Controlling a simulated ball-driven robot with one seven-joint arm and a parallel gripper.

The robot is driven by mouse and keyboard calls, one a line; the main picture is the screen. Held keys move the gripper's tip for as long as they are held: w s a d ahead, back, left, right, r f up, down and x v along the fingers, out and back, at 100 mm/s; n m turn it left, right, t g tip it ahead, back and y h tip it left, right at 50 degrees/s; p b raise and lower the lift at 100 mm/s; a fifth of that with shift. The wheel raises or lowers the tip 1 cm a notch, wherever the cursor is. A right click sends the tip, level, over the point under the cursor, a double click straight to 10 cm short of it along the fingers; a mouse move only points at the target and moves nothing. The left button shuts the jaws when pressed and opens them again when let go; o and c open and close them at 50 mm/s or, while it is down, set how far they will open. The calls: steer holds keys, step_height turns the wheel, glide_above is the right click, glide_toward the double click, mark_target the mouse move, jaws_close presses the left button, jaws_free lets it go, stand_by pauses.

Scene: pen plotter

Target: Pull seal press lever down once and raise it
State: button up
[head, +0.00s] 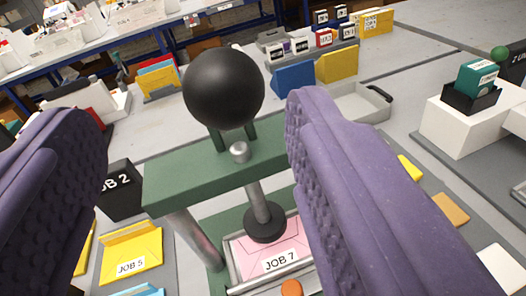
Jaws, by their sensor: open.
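The seal press stands in front of me, with a green crossbar (215,175) on a grey post (193,238). Its lever ends in a black ball knob (223,89), which is up above the crossbar. The dark round press head (264,222) hangs on a metal shaft over a pink envelope (262,250) labelled JOB 7 in a tray; I cannot tell whether they touch. My gripper (195,125) is open, its purple fingers on the left and right of the knob with visible gaps on both sides. Nothing is held.
A yellow JOB 5 envelope (131,256) lies at the lower left, near a black JOB 2 box (120,190). A light tray (358,101) with a dark handle is behind the press. A white block (470,115) holding green cards stands at the right.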

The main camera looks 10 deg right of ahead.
mark_target(223, 114)
steer(key=shift+s+d+f+h, duration=0.25)
steer(key=shift+f+h, duration=0.15)
steer(key=shift+f, duration=0.05)
steer(key=shift+w+d+f, duration=0.1)
steer(key=shift+w+f, duration=0.05)
steer(key=shift+w, duration=0.05)
steer(key=x, duration=0.7)
steer(key=shift+w+b, duration=0.15)
steer(key=shift+b, duration=0.2)
jaws_close()
steer(key=shift+f, duration=0.1)
